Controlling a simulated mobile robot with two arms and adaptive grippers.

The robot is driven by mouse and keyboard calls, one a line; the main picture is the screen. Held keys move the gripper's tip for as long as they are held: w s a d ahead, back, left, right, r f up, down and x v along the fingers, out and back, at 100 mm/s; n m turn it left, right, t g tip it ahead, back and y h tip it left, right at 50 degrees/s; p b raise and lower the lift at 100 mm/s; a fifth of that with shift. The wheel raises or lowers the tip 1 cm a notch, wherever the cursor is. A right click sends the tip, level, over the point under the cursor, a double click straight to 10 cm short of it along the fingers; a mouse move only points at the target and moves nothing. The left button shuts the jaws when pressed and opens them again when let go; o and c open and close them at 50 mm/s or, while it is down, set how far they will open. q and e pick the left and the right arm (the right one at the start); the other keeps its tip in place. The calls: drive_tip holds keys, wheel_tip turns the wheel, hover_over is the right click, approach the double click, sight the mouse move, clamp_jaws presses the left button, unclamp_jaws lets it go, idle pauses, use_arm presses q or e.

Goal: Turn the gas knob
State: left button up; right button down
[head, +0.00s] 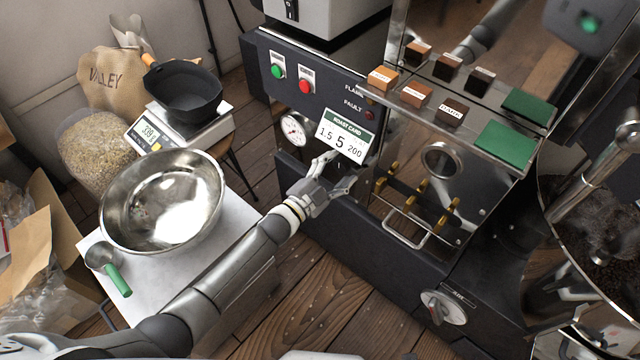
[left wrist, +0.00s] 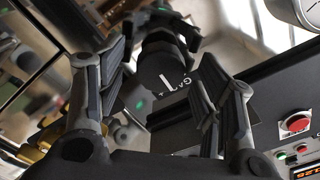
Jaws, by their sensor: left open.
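The gas knob (left wrist: 160,72) shows in the left wrist view as a dark round knob with a white pointer line, with lettering of a gas label beside it. My left gripper (left wrist: 167,58) is open, with one finger on each side of the knob in the picture. I cannot tell whether the fingers touch it. In the head view my left gripper (head: 341,174) is at the roaster's front panel, just below the roast card (head: 345,137). The knob is hidden there behind the gripper and card. My right gripper is not in view.
The roaster front has a green button (head: 277,71), a red button (head: 305,86), a gauge (head: 294,129) and an air knob (head: 443,307). A steel bowl (head: 163,200) and a green-handled scoop (head: 118,280) sit on the white table under my arm. A wire handle (head: 405,236) juts out right.

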use_arm(q)
drive_tip(key=v, duration=1)
drive_tip(key=shift+s+a, duration=0.2)
drive_tip(key=shift+s, duration=0.1)
